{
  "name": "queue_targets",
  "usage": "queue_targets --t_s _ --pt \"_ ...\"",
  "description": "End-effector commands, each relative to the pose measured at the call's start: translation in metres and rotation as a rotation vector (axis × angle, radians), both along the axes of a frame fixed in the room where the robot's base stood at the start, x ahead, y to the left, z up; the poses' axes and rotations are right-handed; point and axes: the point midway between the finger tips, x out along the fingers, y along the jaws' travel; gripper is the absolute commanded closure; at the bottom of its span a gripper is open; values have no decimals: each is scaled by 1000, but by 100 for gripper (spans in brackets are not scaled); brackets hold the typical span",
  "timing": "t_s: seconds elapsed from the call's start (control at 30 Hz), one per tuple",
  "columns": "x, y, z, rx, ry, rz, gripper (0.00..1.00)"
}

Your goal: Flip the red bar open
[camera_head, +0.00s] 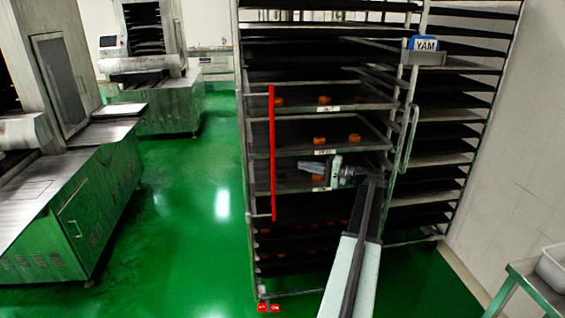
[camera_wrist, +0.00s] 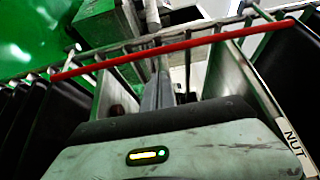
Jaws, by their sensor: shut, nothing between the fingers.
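The red bar (camera_head: 272,150) stands upright along the left front edge of the tray rack in the head view. In the wrist view, the red bar (camera_wrist: 200,41) crosses the upper part of the picture at a slant. My gripper (camera_head: 319,179) is in front of the rack, to the right of the bar, and points left towards it. Its shut, empty fingers (camera_wrist: 160,85) point up towards the bar in the wrist view. I cannot tell whether they touch it.
The rack (camera_head: 246,120) holds several dark trays, some with orange pieces. A YAM box (camera_head: 425,44) sits on its right side. Green machines (camera_head: 85,215) stand at the left, with open green floor (camera_head: 185,230) between. A table (camera_head: 525,285) is at the lower right.

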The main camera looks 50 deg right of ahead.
Motion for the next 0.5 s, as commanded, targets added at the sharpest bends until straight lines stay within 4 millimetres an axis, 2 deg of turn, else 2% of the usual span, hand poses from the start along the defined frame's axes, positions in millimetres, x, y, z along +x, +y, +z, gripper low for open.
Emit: queue_targets --t_s 0.17,0.5 --pt "13 5 0 0 1 3 100" --pt "75 27 0 0 1 5 100"
